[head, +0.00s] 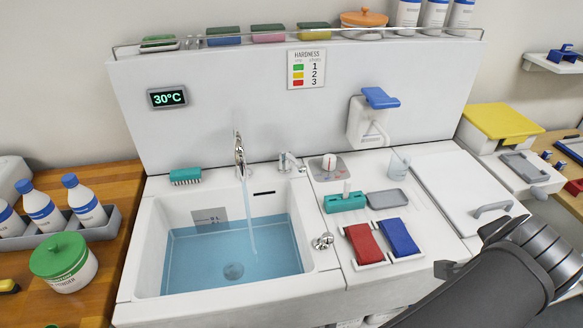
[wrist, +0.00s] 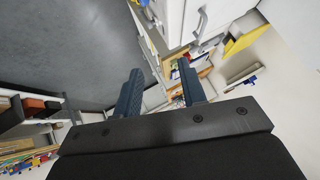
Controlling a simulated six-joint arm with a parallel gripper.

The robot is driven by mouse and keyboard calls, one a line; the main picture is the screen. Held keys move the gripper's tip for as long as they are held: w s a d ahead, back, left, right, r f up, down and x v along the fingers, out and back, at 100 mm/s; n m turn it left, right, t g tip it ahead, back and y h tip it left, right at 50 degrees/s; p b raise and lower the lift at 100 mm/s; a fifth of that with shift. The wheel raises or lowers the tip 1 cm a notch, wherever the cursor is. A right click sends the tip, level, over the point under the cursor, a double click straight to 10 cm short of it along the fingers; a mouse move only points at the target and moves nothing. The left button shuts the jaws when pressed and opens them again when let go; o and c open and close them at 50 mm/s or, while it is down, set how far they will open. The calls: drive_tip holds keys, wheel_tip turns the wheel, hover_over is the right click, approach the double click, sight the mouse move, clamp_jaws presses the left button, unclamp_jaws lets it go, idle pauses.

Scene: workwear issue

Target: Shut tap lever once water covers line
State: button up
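Water runs from the chrome spout (head: 239,150) into the white sink basin (head: 150,245), where blue water (head: 205,262) stands. A grey plate with a dark line (head: 209,217) is on the basin's back wall, close to the water's upper edge; I cannot tell whether the line is covered. A small chrome lever (head: 290,161) stands right of the spout, and a chrome knob (head: 322,241) sits on the right rim. My gripper (wrist: 160,90) is open and empty in the wrist view, away from the sink. In the head view my dark arm is at lower right; its fingertips cannot be made out.
Right of the basin are a red pad (head: 363,242), a blue pad (head: 398,236), a teal block (head: 345,203) and a clear cup (head: 399,163). A teal brush (head: 186,175) lies on the back rim. A display (head: 167,97) reads 30°C. White bottles (head: 83,202) stand left.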

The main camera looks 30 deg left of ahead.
drive_tip(key=w+d+r+m+t+h, duration=0.1)
drive_tip(key=w+d+r+m+t, duration=0.2)
drive_tip(key=w+r, duration=0.45)
drive_tip(key=w+d+r+m+t+h, duration=0.1)
drive_tip(key=w+d+r+m, duration=0.3)
drive_tip(key=w+d+r, duration=0.3)
drive_tip(key=w+a+r+n+y, duration=0.2)
drive_tip(key=w+a+r+y, duration=0.15)
drive_tip(key=w+a, duration=0.45)
drive_tip(key=w+a+f+n+g+y, duration=0.25)
drive_tip(key=w+a+n, duration=0.4)
drive_tip(key=a, duration=0.55)
drive_tip(key=n+g+h, duration=0.2)
drive_tip(key=n+g, duration=0.6)
drive_tip(key=n, duration=1.3)
hover_over(299, 163)
drive_tip(key=s+a, duration=0.1)
drive_tip(key=s, duration=0.2)
wheel_tip(299, 163, down, 10)
drive_tip(key=f, duration=0.1)
drive_tip(key=w+f, duration=0.1)
drive_tip(key=f, duration=0.9)
drive_tip(key=w+d+f, duration=0.1)
drive_tip(key=f, duration=0.5)
drive_tip(key=shift+w+f, duration=0.1)
drive_tip(key=shift+w, duration=0.2)
drive_tip(key=shift+c, duration=0.5)
